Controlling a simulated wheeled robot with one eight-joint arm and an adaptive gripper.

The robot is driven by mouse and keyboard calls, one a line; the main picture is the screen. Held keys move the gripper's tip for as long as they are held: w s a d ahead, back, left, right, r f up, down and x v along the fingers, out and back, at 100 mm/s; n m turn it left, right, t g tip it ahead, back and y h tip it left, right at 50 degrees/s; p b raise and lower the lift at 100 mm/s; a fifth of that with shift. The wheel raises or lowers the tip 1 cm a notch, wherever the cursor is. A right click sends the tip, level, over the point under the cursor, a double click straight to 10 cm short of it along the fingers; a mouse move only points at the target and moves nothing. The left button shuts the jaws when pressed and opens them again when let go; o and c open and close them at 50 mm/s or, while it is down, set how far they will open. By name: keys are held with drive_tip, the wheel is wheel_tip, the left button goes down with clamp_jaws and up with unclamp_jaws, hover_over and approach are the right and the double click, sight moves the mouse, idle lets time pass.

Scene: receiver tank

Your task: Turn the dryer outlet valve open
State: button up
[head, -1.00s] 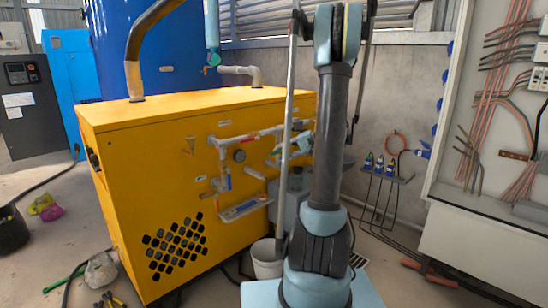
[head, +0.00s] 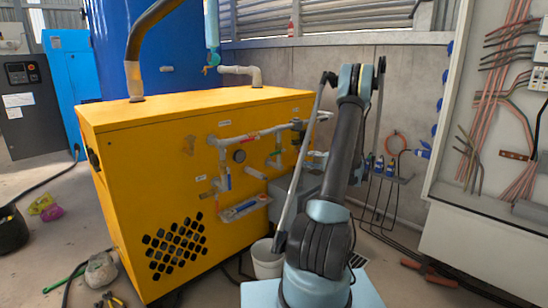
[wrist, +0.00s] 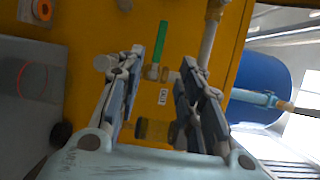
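The yellow dryer cabinet (head: 130,190) fills the middle left of the head view, with pipes and small valves on its face. A valve with a green lever (wrist: 163,45) shows in the wrist view, with a small white label (wrist: 163,97) too small to read. I cannot tell from the label which valve is the outlet. My gripper (wrist: 163,57) is open and empty, facing the cabinet, with the green lever seen between its fingertips; contact is not visible.
A pipe (wrist: 209,40) runs beside the right finger. A blue tank (head: 150,50) stands behind the cabinet. A white bucket (head: 266,262) stands near my base. An open electrical cabinet (head: 450,190) stands at the right. Bottles on a small stand (head: 385,170) are by the wall.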

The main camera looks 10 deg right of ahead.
sight(275, 154)
drive_tip(key=x, duration=1.7)
drive_tip(key=shift+s, duration=0.1)
drive_tip(key=shift+c, duration=0.5)
drive_tip(key=shift+a, duration=0.15)
clamp_jaws()
